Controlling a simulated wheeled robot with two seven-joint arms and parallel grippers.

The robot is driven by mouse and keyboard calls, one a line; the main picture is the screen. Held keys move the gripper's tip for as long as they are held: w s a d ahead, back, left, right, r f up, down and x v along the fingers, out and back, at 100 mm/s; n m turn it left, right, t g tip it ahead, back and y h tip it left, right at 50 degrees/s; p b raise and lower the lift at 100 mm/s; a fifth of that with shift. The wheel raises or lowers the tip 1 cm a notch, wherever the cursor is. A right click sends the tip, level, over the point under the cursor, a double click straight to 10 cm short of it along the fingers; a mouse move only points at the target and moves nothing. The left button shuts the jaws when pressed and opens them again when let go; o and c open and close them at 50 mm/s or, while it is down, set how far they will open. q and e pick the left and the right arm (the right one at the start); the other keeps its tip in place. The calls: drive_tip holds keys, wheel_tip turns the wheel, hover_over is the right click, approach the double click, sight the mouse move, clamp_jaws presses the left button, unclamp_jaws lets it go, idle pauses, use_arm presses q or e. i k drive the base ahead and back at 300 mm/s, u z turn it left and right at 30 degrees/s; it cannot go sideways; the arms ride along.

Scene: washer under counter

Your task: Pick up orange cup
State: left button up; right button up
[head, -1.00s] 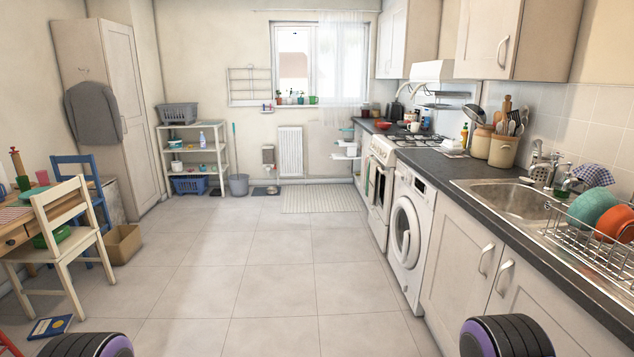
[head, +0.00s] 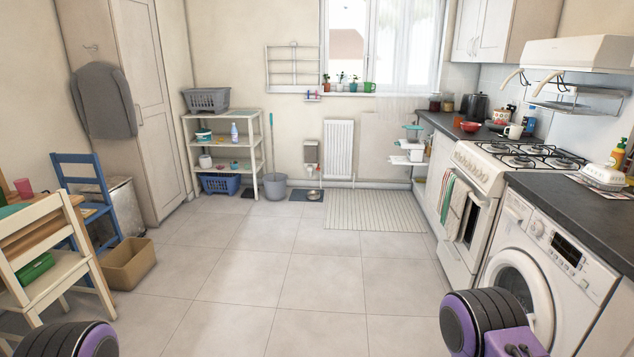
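A small orange cup-like thing (head: 458,120) stands at the far end of the dark counter (head: 440,122), beside a red bowl (head: 470,126). It is small in the head view, so its shape is hard to tell. Parts of my two arms show at the bottom left and bottom right of the head view, well short of the counter's far end. Neither of my grippers is in view.
The stove (head: 505,165) and the washer (head: 545,270) line the right side. A chair (head: 50,255), a blue chair (head: 85,195) and a cardboard box (head: 128,262) stand at the left. The tiled floor (head: 280,270) between is clear up to the striped mat (head: 375,210).

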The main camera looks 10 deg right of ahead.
sight(457, 120)
drive_tip(key=u, duration=0.1)
drive_tip(key=i, duration=5.4)
drive_tip(key=z, duration=0.35)
drive_tip(key=i, duration=1.8)
drive_tip(key=z, duration=0.85)
drive_tip(key=i, duration=0.85)
drive_tip(key=z, duration=1.85)
drive_tip(key=i, duration=0.9)
drive_tip(key=z, duration=0.7)
